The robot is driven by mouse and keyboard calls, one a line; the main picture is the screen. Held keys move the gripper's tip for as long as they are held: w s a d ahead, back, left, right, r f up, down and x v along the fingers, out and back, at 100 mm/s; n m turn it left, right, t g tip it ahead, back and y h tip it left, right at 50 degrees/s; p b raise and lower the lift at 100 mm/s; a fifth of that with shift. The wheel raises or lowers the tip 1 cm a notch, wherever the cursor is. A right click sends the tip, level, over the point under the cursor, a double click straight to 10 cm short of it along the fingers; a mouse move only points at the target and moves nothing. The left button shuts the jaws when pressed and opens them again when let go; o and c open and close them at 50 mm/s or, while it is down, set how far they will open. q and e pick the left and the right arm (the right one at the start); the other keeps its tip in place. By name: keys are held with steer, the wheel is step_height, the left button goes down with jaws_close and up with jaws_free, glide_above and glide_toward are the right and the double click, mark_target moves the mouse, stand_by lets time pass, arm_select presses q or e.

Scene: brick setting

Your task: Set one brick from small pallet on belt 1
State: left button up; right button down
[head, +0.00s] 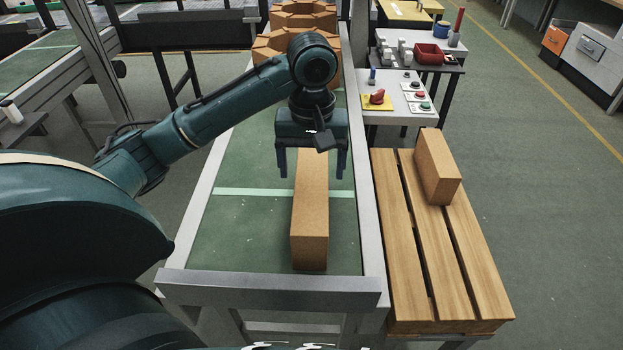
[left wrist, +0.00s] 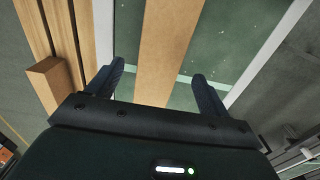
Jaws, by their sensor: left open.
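A long tan brick (head: 310,215) lies lengthwise on the green belt (head: 245,235), near its front end. My left gripper (head: 312,174) is open above it, with one finger on each side and gaps to the brick. The left wrist view shows the same brick (left wrist: 165,50) between the spread fingers (left wrist: 158,80). A second brick (head: 437,167) rests on the small wooden pallet (head: 408,290) to the right of the belt; it also shows in the left wrist view (left wrist: 50,83). My right gripper is not in view.
A control table (head: 397,110) with buttons stands behind the pallet. The belt's metal end bar (head: 270,290) is at the front. The front part of the pallet is bare.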

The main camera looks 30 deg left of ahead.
arm_select(q)
step_height(320, 180, up, 4)
steer(key=shift+r+p, duration=0.1)
steer(key=shift+p, duration=0.35)
steer(key=shift+r, duration=0.1)
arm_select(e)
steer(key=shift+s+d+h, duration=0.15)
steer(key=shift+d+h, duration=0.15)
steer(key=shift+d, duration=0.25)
arm_select(q)
steer(key=shift+s, duration=0.1)
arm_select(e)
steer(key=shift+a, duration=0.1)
